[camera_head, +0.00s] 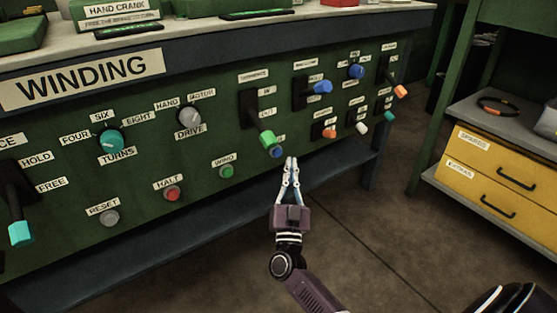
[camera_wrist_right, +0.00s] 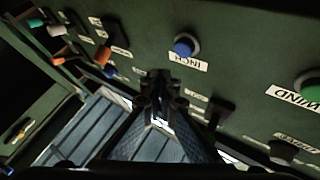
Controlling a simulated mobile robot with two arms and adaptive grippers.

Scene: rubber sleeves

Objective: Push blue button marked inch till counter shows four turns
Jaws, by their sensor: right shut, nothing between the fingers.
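The blue button (camera_head: 277,152) sits on the green panel, below the green-tipped lever. In the right wrist view the blue button (camera_wrist_right: 184,46) shows with its upside-down INCH label (camera_wrist_right: 188,62). My right gripper (camera_head: 290,160) is shut and empty, its tips just right of the button in the head view. In the wrist view the right gripper's tips (camera_wrist_right: 158,80) lie below and left of the button; I cannot tell how far they are from the panel. No readable turn count shows. My left gripper is not in view.
The green WIND button (camera_head: 226,171), red HALT button (camera_head: 173,194) and grey RESET button (camera_head: 109,217) are to the left. A green-tipped lever (camera_head: 267,138) juts out just above the blue button. A yellow drawer unit (camera_head: 490,170) stands at right. Open floor lies before the panel.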

